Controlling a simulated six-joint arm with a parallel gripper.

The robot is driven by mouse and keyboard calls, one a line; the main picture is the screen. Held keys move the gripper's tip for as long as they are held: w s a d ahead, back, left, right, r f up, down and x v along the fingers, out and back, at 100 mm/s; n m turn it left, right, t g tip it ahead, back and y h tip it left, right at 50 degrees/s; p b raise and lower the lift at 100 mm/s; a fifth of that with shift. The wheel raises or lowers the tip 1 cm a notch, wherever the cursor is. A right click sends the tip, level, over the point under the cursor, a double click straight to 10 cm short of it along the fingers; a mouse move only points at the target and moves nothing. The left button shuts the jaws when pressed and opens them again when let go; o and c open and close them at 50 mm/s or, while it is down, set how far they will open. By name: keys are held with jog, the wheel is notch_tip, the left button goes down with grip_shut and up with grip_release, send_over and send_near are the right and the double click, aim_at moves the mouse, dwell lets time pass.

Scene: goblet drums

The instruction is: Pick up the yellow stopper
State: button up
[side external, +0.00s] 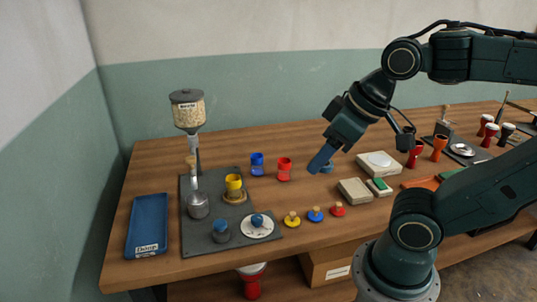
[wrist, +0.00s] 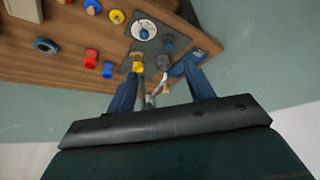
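The yellow stopper (side external: 292,219) is a small disc with a wooden knob, standing at the table's front edge left of a blue stopper (side external: 315,215) and a red stopper (side external: 338,209). In the wrist view the yellow stopper (wrist: 117,17) is near the top, left of the white disc. My gripper (side external: 320,160) hangs tilted above the table's middle, behind and well above the stoppers. In the wrist view my gripper's (wrist: 163,68) two blue fingers are spread apart with nothing held between them.
A dark mat (side external: 188,240) holds a yellow cup (side external: 234,184), a white disc (side external: 257,232) and a tall grain dispenser (side external: 187,108). Blue (side external: 257,164) and red (side external: 284,169) cups stand behind. A blue tray (side external: 148,222) lies left; pale blocks (side external: 354,191) lie right of the stoppers.

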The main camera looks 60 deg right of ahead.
jog(key=shift+o, duration=1.2)
jog(key=m+g, duration=0.6)
jog(key=m, duration=1.2)
send_over(293, 213)
notch_tip(293, 213, down, 17)
jog(key=shift+f, duration=0.15)
jog(key=shift+a, duration=0.1)
jog(key=shift+f, duration=4.3)
